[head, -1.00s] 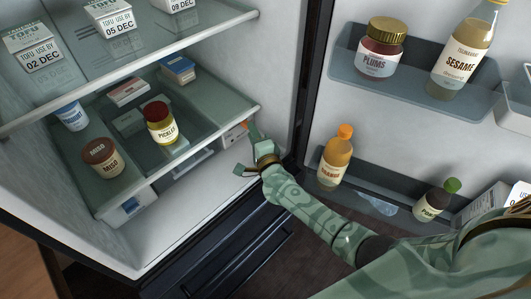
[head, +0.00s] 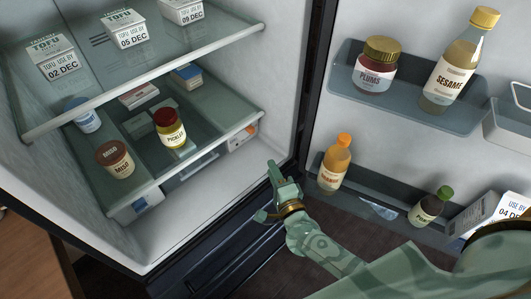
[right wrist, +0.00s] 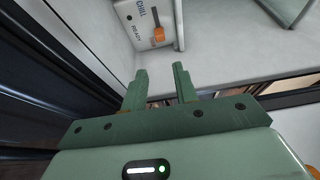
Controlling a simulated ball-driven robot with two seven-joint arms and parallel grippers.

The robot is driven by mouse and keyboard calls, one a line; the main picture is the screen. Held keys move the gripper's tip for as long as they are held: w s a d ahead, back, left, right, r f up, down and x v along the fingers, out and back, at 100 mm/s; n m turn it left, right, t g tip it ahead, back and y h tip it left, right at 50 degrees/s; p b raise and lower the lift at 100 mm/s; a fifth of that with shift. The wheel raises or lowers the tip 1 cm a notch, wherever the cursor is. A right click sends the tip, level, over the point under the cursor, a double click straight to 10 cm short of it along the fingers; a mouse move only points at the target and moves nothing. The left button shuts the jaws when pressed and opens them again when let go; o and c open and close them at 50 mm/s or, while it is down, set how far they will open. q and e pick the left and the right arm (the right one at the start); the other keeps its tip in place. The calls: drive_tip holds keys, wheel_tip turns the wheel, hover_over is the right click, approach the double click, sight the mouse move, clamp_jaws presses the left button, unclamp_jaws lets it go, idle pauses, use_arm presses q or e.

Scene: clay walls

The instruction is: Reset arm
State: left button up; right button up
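My right gripper (head: 274,190) is in front of the open fridge, by the lower front edge near the door hinge. In the right wrist view its two green fingers (right wrist: 160,86) stand apart with nothing between them. Beyond them in that view is a white panel marked CHILL and READY (right wrist: 150,22) with an orange slider (right wrist: 158,34). My left gripper does not show in the head view.
Fridge shelves hold tofu boxes (head: 127,30), a pickle jar (head: 170,128) and a miso jar (head: 116,158). The open door's racks hold a plums jar (head: 375,66), sesame bottle (head: 458,62), orange bottle (head: 334,165) and dark bottle (head: 430,207). The fridge floor is clear.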

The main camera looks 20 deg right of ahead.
drive_tip(key=s+a+r+n+g+y, duration=0.1)
drive_tip(key=s+a+n+g+y, duration=0.3)
drive_tip(key=n, duration=0.5)
drive_tip(key=s+a+n+g+y, duration=0.25)
drive_tip(key=s+n, duration=0.25)
drive_tip(key=n, duration=0.5)
drive_tip(key=s+d+r+n+g+h, duration=0.4)
drive_tip(key=s+d+n+g+h, duration=0.25)
drive_tip(key=s+d+h, duration=0.7)
drive_tip(key=s+a+f+g+y, duration=0.1)
drive_tip(key=s+f+y, duration=0.15)
drive_tip(key=f, duration=0.95)
drive_tip(key=s+a+f+g+y, duration=0.1)
drive_tip(key=f+y, duration=0.3)
drive_tip(key=f, duration=0.8)
drive_tip(key=s+f+m+g, duration=0.1)
drive_tip(key=s+f, duration=0.6)
drive_tip(key=s, duration=0.3)
drive_tip(key=s+f+m+g+y, duration=0.1)
drive_tip(key=s+f+m, duration=0.1)
drive_tip(key=s+f, duration=0.6)
drive_tip(key=s, duration=0.2)
drive_tip(key=shift+s+a+g, duration=0.2)
drive_tip(key=shift+s+g, duration=0.1)
drive_tip(key=shift+s, duration=0.05)
